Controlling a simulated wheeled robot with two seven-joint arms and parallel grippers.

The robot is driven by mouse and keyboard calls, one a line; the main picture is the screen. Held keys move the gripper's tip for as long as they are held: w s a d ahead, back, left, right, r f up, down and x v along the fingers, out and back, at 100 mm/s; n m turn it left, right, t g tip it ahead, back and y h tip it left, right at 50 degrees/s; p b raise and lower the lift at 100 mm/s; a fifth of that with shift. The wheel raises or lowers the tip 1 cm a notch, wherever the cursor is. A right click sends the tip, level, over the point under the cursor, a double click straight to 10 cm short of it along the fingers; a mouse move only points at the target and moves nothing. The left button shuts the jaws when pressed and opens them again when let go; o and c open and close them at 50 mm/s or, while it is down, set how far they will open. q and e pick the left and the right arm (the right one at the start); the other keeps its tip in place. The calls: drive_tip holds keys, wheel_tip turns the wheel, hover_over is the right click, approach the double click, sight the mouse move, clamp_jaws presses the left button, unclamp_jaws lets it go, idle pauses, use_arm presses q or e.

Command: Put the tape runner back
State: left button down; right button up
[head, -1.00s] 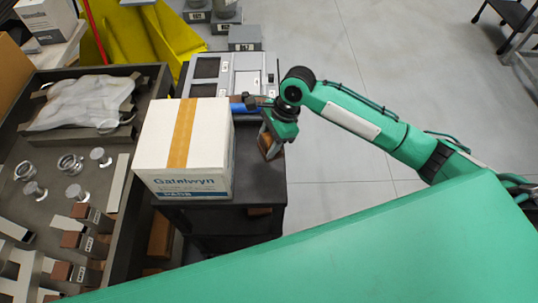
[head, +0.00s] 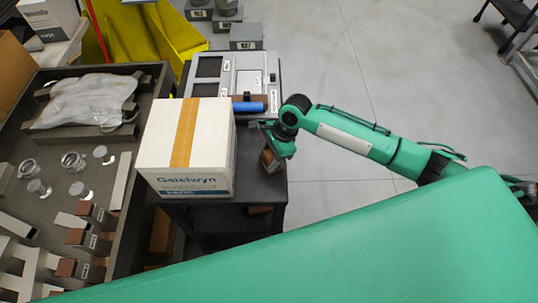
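The tape runner, as far as I can tell, is the blue cylinder-like piece (head: 250,107) with a small dark part behind it. It lies at the front of the grey sectioned tray (head: 228,78), just behind the white carton. My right gripper (head: 268,160) is over the dark stand's right edge, in front of the tape runner and apart from it. It points down; a brownish piece shows at its tip, and I cannot tell whether that is its fingers or something between them. My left gripper is not in view.
A white carton (head: 207,140) with an orange tape strip stands on the dark stand (head: 265,188), left of my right gripper. A dark bench (head: 45,175) with metal parts and a clear bag (head: 82,102) is at left.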

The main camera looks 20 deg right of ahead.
drive_tip(key=o, duration=0.4)
drive_tip(key=shift+o, duration=0.2)
drive_tip(key=b+v, duration=0.2)
drive_tip(key=v, duration=1)
drive_tip(key=shift+r, duration=0.15)
